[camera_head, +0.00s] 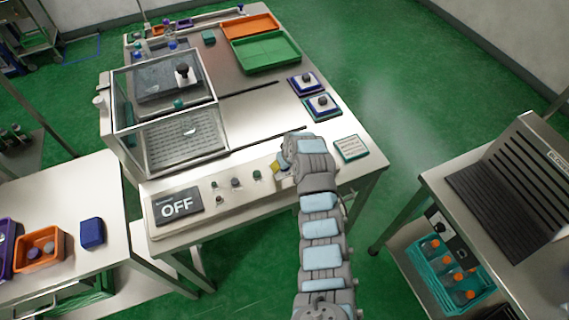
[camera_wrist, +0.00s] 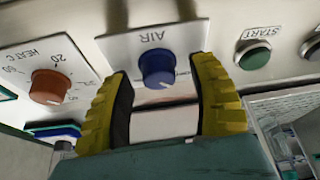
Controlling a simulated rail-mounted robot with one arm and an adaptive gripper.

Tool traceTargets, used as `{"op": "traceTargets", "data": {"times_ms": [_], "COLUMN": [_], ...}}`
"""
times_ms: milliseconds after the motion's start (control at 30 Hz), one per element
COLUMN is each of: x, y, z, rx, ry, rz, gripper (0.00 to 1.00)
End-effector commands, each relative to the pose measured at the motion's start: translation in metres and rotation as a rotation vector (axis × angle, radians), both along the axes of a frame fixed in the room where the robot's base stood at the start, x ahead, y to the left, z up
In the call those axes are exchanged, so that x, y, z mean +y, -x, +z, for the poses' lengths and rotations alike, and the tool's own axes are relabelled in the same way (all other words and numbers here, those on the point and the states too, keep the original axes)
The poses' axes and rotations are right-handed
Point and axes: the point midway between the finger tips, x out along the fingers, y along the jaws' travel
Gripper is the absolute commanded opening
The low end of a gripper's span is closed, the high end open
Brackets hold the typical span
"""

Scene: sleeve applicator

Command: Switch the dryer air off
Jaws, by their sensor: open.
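The AIR dial, a blue knob (camera_wrist: 157,68) on a white plate, sits on the pale control panel in the wrist view; its label appears upside down. My gripper (camera_wrist: 163,88) has its two yellow fingers apart, one on each side of the knob in the picture. I cannot tell whether either finger touches it. The scale beside the knob is partly covered by the right finger, and its pointer setting is not clear. In the head view my gripper (camera_head: 281,170) is at the right end of the bench's front panel, and my wrist hides the knob.
An orange HEAT C knob (camera_wrist: 50,87) lies left of the AIR dial, and a green START button (camera_wrist: 255,55) lies right.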

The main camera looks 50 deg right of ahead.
Motion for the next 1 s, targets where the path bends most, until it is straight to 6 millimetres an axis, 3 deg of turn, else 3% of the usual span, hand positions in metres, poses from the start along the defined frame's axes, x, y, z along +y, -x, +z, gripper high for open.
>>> {"op": "traceTargets", "data": {"times_ms": [1000], "x": [0.015], "y": [0.039], "z": [0.103], "rx": [-0.001], "ry": [0.000], "rz": [0.000], "gripper": [0.60]}}
